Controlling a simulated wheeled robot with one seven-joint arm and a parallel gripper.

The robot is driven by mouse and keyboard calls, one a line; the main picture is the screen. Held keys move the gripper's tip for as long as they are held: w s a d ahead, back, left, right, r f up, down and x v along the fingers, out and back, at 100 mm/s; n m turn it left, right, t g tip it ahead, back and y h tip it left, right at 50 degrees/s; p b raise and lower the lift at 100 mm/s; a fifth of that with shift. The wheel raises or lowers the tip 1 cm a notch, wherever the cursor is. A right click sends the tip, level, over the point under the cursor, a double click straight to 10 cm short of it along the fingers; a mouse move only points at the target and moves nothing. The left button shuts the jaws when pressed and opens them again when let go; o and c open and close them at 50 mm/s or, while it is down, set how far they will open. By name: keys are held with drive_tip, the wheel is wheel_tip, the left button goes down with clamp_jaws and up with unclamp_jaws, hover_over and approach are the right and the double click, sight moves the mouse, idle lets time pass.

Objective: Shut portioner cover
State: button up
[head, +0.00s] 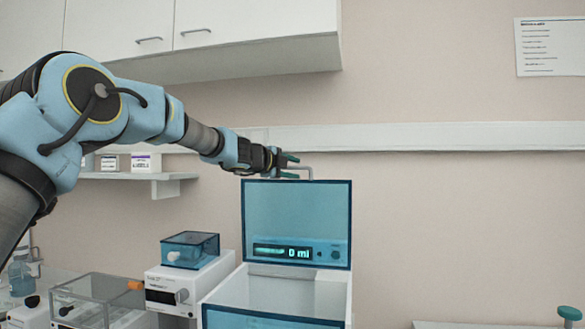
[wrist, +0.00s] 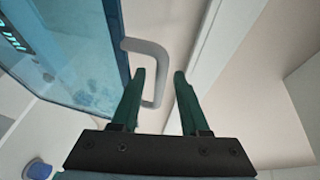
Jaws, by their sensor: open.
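The portioner (head: 222,296) is a white box at lower centre in the head view, with its blue see-through cover (head: 300,213) standing upright and open. A grey handle (head: 311,173) sits on the cover's top edge. My gripper (head: 290,167) is open at the handle, fingers pointing right. In the wrist view, the cover (wrist: 75,60) fills the left side and the handle (wrist: 161,72) runs between the two green fingertips of my gripper (wrist: 160,73). A small gap shows on the right finger's side; contact with the left finger is unclear.
A white device with a blue lid (head: 190,250) stands left of the portioner, with a clear box (head: 90,292) further left. A wall shelf (head: 150,177) and cabinets (head: 210,35) are behind and above. A rail (head: 430,136) runs along the wall.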

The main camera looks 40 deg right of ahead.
clamp_jaws()
idle(1.4)
